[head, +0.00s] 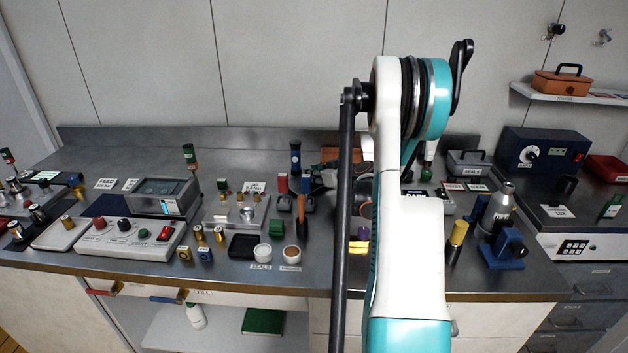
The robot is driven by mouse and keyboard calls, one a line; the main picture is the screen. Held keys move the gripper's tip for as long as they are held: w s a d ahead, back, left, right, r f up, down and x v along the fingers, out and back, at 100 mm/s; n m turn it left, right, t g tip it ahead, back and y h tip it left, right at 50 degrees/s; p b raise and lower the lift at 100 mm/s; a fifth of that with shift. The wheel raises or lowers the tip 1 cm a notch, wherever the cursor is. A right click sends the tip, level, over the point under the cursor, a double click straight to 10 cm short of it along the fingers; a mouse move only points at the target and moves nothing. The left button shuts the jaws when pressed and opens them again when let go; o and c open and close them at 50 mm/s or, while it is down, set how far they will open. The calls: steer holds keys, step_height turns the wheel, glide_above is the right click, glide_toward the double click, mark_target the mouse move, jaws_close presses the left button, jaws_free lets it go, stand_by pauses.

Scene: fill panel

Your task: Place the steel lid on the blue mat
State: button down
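A flat dark blue patch (106,205) lies on the steel bench at the left, behind the white control box; it may be the blue mat, but I cannot tell for sure. I cannot pick out the steel lid with certainty. Small steel round parts (38,214) stand at the far left, too small to identify. My arm rises through the right middle of the head view and hides part of the bench. My gripper does not show; it may be behind the arm.
The white control box (130,238) and a glass-topped unit (163,194) stand at the left. A metal block (236,212) and a black tray (244,246) are mid-bench. A blue device (506,250) and a steel bottle (496,208) are at the right. The back strip is mostly clear.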

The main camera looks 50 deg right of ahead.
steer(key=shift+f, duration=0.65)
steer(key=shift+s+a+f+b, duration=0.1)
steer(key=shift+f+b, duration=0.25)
steer(key=shift+b, duration=0.2)
